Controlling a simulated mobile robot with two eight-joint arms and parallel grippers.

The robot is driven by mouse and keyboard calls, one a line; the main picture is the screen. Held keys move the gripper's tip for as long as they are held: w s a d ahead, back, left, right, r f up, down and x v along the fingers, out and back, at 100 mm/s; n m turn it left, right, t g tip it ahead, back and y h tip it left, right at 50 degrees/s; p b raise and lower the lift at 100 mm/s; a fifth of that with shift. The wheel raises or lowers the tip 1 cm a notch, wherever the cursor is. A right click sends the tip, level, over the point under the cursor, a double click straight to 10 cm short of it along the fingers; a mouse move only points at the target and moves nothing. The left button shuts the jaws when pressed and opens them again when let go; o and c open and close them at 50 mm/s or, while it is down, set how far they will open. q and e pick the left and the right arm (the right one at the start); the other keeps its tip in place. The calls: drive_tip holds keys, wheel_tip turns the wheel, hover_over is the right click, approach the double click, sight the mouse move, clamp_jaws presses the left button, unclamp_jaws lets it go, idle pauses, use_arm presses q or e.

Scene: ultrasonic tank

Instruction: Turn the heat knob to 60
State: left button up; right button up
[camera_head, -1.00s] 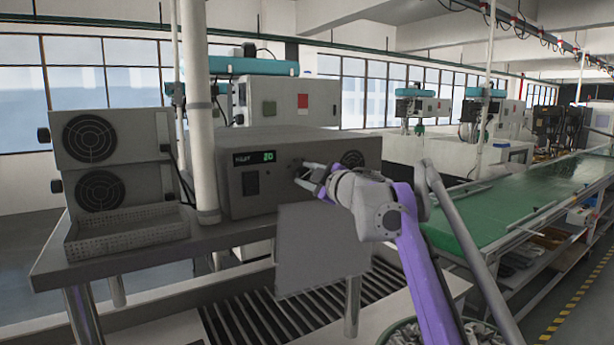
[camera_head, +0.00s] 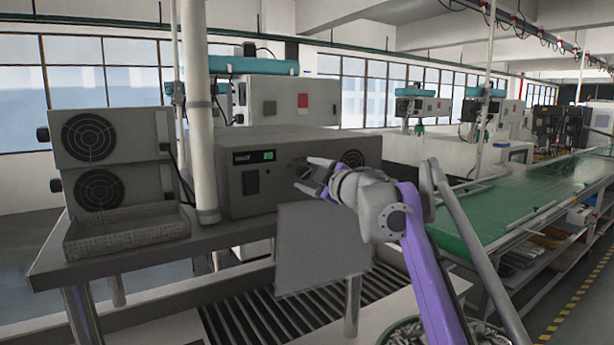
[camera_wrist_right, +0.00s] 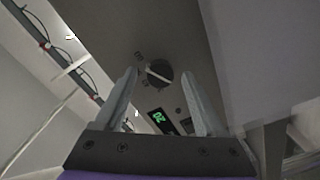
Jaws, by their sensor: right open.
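The heat knob (camera_wrist_right: 159,73) is a round dark dial with a pale bar across it, on the front panel of the grey control box (camera_head: 235,144). In the head view my gripper mostly covers it. The green display (camera_head: 262,156) seems to read 20; it also shows, turned, in the right wrist view (camera_wrist_right: 163,121). My right gripper (camera_head: 303,172) is open and empty in front of the panel. In the wrist view its fingers (camera_wrist_right: 159,76) stand on either side of the knob, apart from it. My left gripper is not in view.
A black switch (camera_head: 250,182) sits below the display. A white post (camera_head: 201,110) stands left of the box. Two stacked fan units (camera_head: 110,135) and a mesh tray (camera_head: 125,232) are further left. A grey panel (camera_head: 322,248) hangs below the box.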

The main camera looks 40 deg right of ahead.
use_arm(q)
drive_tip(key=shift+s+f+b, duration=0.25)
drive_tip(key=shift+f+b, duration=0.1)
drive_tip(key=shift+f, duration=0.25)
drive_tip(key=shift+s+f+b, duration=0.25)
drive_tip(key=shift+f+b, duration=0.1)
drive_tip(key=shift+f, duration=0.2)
use_arm(e)
drive_tip(key=s+a, duration=0.1)
drive_tip(key=s, duration=0.9)
drive_tip(key=shift+r, duration=0.15)
drive_tip(key=s+a+f+m+g+h, duration=0.15)
drive_tip(key=a+f+m, duration=0.25)
drive_tip(key=f, duration=0.6)
drive_tip(key=s+a+f+m+g+h, duration=0.1)
drive_tip(key=s+a+f+m+g, duration=0.2)
drive_tip(key=f, duration=0.6)
drive_tip(key=a+f+m+g+h, duration=0.15)
drive_tip(key=a+f+m, duration=0.3)
drive_tip(key=f, duration=0.55)
drive_tip(key=s+a+f+g+y, duration=0.3)
drive_tip(key=s+a+f, duration=0.5)
drive_tip(key=f, duration=0.3)
drive_tip(key=s+a+f+n+g+y, duration=0.1)
drive_tip(key=s+a+f+g+y, duration=0.2)
drive_tip(key=s+a+f, duration=0.5)
wheel_tip(320, 180, down, 5)
drive_tip(key=shift+s+a+r, duration=0.2)
drive_tip(key=shift+s+a, duration=0.05)
drive_tip(key=shift+a, duration=0.45)
